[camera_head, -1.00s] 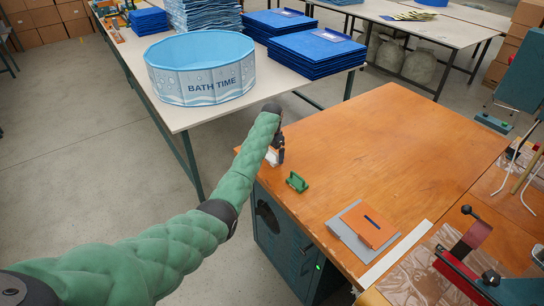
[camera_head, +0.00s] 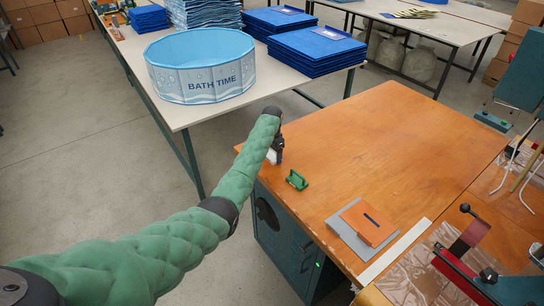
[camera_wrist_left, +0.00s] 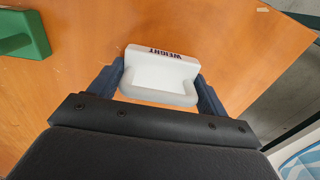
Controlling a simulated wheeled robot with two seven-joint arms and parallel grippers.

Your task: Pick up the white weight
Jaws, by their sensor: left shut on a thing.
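The white weight (camera_wrist_left: 160,75) shows in the left wrist view, a white block with a handle and the dark word WEIGHT on it. My left gripper (camera_wrist_left: 160,92) is shut on it, with one dark finger at each side. Only a small white part of the weight (camera_head: 271,156) shows there, the rest hidden by the gripper. I cannot tell whether the weight touches the table. My right gripper is not in view.
A green weight-like block (camera_head: 297,180) stands close by on the table; it also shows in the left wrist view (camera_wrist_left: 24,34). An orange plate on a grey sheet (camera_head: 348,232) lies nearer. A red and black clamp device (camera_head: 468,240) is at right. The table's middle is clear.

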